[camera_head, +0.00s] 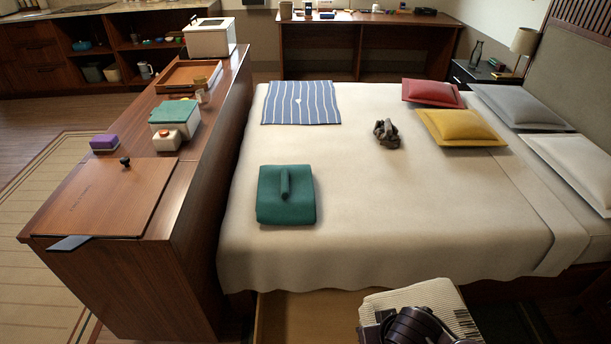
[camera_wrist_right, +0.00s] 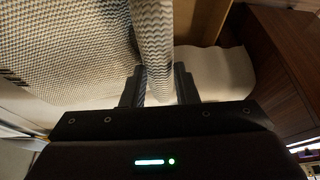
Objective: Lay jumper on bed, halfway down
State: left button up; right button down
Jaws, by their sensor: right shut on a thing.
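The jumper (camera_head: 415,295) is a cream, ribbed knit bundle with dark marks at one edge. It is at the bottom right of the head view, in front of the bed's near side. My right gripper (camera_wrist_right: 158,83) is shut on a fold of it, which stands between the two fingers in the right wrist view; more knit (camera_wrist_right: 65,55) spreads to the left there. In the head view my right wrist covers part of the jumper. The bed (camera_head: 390,220) has a cream cover, and its middle is mostly bare. My left gripper is out of view.
On the bed lie a teal folded cloth (camera_head: 270,205), a blue striped cloth (camera_head: 300,103), a small dark crumpled item (camera_head: 386,134), and red (camera_head: 432,93), yellow (camera_head: 460,127), grey and white pillows. A wooden counter (camera_head: 190,215) borders the bed's left. An open drawer (camera_head: 310,318) shows below.

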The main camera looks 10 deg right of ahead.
aim_at(429, 200)
jog(key=l+u, duration=0.15)
jog(key=l, duration=0.25)
jog(key=k+l+u, duration=0.2)
jog(key=l, duration=0.2)
jog(key=l+u, duration=0.15)
jog(key=l, duration=0.25)
jog(key=k+l+u, duration=0.15)
jog(key=l, duration=0.25)
jog(key=l+u, duration=0.15)
jog(key=l, duration=0.2)
jog(key=k+l+u, duration=0.2)
jog(key=l, duration=0.15)
jog(key=k+l+u, duration=0.15)
jog(key=l, duration=0.2)
jog(key=l+u, duration=0.2)
jog(key=l, duration=0.25)
jog(key=k+l+u, duration=0.2)
jog(key=l, duration=0.25)
jog(key=k+l+u, duration=0.15)
jog(key=l, duration=0.25)
jog(key=k+l+u, duration=0.2)
jog(key=l, duration=0.25)
jog(key=l+u, duration=0.2)
jog(key=l, duration=0.2)
jog(key=k+l, duration=0.1)
jog(key=l, duration=0.2)
